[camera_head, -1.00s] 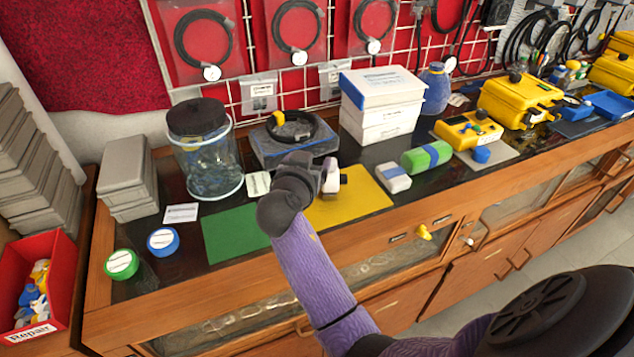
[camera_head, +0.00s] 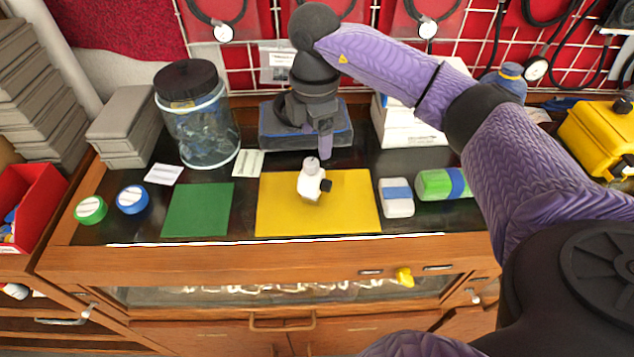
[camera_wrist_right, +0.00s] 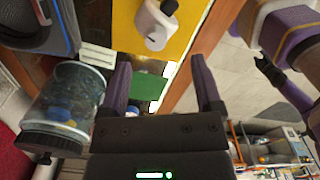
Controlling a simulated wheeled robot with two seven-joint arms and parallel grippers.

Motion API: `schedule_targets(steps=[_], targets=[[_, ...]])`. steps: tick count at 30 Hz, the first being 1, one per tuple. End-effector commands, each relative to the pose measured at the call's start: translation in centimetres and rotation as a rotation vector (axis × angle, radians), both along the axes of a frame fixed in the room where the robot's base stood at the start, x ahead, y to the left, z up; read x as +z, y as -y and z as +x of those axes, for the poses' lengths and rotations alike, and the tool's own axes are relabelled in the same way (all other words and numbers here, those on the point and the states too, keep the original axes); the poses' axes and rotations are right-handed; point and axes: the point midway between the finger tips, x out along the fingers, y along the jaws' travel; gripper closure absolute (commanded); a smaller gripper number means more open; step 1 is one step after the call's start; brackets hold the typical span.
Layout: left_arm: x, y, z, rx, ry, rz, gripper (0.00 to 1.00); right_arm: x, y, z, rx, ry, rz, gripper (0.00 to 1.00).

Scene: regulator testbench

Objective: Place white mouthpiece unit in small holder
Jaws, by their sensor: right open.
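The white mouthpiece unit (camera_head: 312,182) stands on the yellow mat (camera_head: 350,214), with a dark knob on its side. It also shows at the top of the right wrist view (camera_wrist_right: 153,28). My right gripper (camera_head: 322,143) hangs fingers down just behind the unit in the head view. In the right wrist view its two fingers (camera_wrist_right: 161,82) are apart, with nothing between them; the unit lies beyond them. A grey-blue block (camera_head: 345,134) stands behind, partly hidden by the gripper. I cannot tell which thing is the small holder.
A green mat (camera_head: 198,210) lies left of the yellow one. A glass jar (camera_head: 208,135) with a black lid stands behind it. The table's front edge is close to the mats.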

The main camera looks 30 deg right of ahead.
Motion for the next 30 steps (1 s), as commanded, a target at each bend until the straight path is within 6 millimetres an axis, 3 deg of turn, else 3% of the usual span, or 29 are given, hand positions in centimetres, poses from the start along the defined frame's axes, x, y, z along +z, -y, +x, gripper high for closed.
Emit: schedule_targets(steps=[10,19,30], targets=[[-1.9,-0.7,-0.1,0.000,-0.003,0.010,0.41,-6.5,-0.3,0.6,0.005,-0.001,0.005,0.17],[-1.9,-0.4,-0.1,0.000,-0.002,0.006,0.41,-7.1,-0.3,0.7,0.007,0.003,0.007,0.20],[-1.9,-0.4,-0.2,-0.001,-0.004,0.004,0.41,-7.1,-0.3,0.7,0.007,0.002,0.007,0.98]])
